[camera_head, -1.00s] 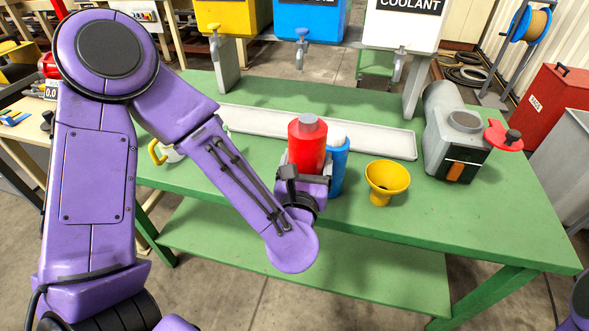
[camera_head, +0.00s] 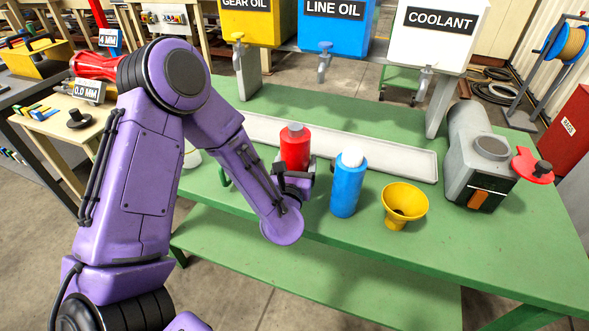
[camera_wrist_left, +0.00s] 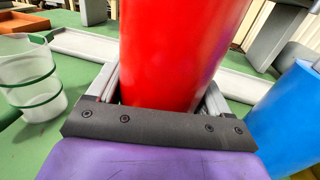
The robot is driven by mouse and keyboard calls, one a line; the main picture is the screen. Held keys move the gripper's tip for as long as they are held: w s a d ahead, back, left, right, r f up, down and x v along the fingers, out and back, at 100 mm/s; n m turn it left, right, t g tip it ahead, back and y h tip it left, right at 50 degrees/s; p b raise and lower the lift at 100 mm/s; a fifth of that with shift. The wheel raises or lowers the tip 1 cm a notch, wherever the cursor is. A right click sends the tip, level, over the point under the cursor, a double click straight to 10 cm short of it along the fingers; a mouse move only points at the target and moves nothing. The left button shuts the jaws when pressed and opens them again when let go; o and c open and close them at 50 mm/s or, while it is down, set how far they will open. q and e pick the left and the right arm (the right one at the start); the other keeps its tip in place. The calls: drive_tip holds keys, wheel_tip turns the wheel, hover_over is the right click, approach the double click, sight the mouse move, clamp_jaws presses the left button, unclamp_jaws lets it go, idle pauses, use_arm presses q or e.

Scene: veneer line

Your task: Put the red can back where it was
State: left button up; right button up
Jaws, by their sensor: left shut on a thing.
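The red can (camera_head: 295,148), with a grey cap, is upright in my left gripper (camera_head: 296,178) over the green bench. In the left wrist view the red can (camera_wrist_left: 180,50) fills the middle, with the fingers of my left gripper (camera_wrist_left: 160,100) closed on either side of it. The can's base is hidden behind the gripper, so I cannot tell whether it touches the bench. My right gripper is not in view.
A blue bottle (camera_head: 348,188) with a white cap stands just right of the can. A yellow funnel (camera_head: 404,203) is further right. A long pale tray (camera_head: 400,162) lies behind. A clear jug with green bands (camera_wrist_left: 28,75) stands left. Bare green bench (camera_head: 370,240) lies in front.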

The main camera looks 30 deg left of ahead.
use_arm(q)
drive_tip(key=f, duration=0.4)
drive_tip(key=shift+w+a, duration=0.3)
drive_tip(key=shift+f, duration=0.1)
drive_tip(key=shift+s+f, duration=0.1)
drive_tip(key=shift+f, duration=0.05)
drive_tip(key=o, duration=1.3)
